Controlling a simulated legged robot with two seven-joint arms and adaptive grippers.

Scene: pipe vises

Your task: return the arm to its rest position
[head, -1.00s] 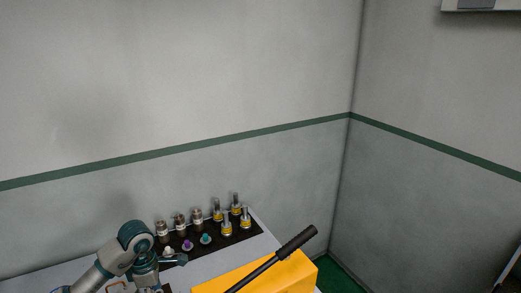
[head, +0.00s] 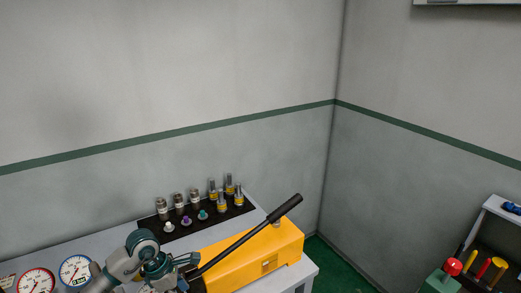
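My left arm (head: 122,264), grey and teal, comes in from the lower left over the grey bench. Its gripper (head: 186,270) is at the left end of the yellow box (head: 270,255), near the lower end of the box's long black lever (head: 245,236). The fingers overlap dark parts there. I cannot tell whether they touch the lever or are open or shut. My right gripper is out of view.
Two dial gauges (head: 75,270) are at the lower left. A green container (head: 440,282) and coloured-handled tools (head: 482,268) are at the lower right. Green floor (head: 335,268) shows between.

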